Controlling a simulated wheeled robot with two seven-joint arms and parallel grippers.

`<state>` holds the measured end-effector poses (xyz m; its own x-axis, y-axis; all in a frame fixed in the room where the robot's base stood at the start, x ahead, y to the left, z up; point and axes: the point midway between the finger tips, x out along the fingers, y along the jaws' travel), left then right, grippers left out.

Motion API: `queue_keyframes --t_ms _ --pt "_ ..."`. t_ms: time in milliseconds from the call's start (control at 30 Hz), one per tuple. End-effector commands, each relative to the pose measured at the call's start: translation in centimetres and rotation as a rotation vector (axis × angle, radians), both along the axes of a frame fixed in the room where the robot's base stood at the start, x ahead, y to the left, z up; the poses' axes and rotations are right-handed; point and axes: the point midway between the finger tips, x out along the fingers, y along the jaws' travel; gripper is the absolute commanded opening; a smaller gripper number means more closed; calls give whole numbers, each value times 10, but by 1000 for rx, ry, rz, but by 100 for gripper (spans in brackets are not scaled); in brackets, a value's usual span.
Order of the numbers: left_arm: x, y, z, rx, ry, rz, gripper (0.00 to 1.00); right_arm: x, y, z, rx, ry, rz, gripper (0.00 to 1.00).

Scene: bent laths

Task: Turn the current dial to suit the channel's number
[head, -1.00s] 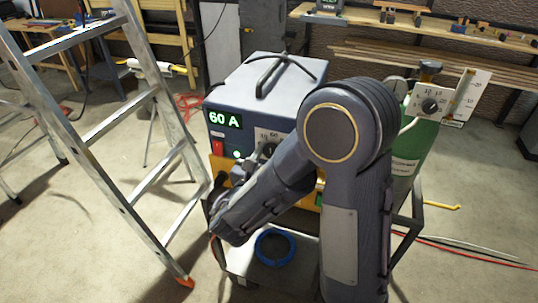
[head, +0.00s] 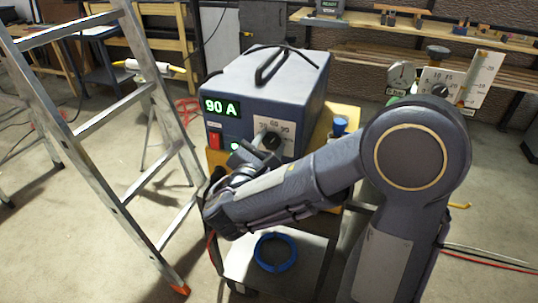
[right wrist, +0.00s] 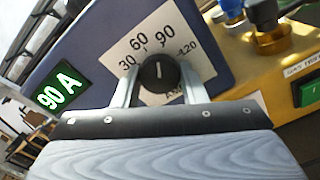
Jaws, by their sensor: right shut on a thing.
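The current dial (head: 271,141) is a black knob on the front of the blue-grey welding machine (head: 285,85). It also shows in the right wrist view (right wrist: 158,72), with a white scale plate marked 30, 60, 90 and 120 around it. The green display (head: 221,107) reads 90 A. My right gripper (right wrist: 160,80) is shut on the dial, one finger on each side; its arm reaches in from the right in the head view. I cannot make out a channel number in either view. My left gripper is not in view.
The machine stands on a cart with a blue ring (head: 276,252) on its lower shelf. An aluminium ladder (head: 120,205) stands close on the left. A gauge (head: 401,76) and white scale plates (head: 480,78) stand behind my arm. Cables lie on the floor at right.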

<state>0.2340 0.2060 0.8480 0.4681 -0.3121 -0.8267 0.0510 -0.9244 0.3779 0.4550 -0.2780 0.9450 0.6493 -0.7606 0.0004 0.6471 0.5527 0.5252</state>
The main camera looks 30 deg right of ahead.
Motion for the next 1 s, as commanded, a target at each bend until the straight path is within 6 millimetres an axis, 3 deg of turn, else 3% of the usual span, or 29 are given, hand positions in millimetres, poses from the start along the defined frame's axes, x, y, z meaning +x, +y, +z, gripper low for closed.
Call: queue_keyframes --t_ms 33,300,967,1000 --pt "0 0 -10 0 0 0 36 0 0 -5 23 -27 0 15" --pt "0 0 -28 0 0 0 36 0 0 -3 114 -131 0 15" --pt "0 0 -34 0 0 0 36 0 0 -1 153 -174 0 15" --pt "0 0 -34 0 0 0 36 0 0 -1 152 -174 1 42"
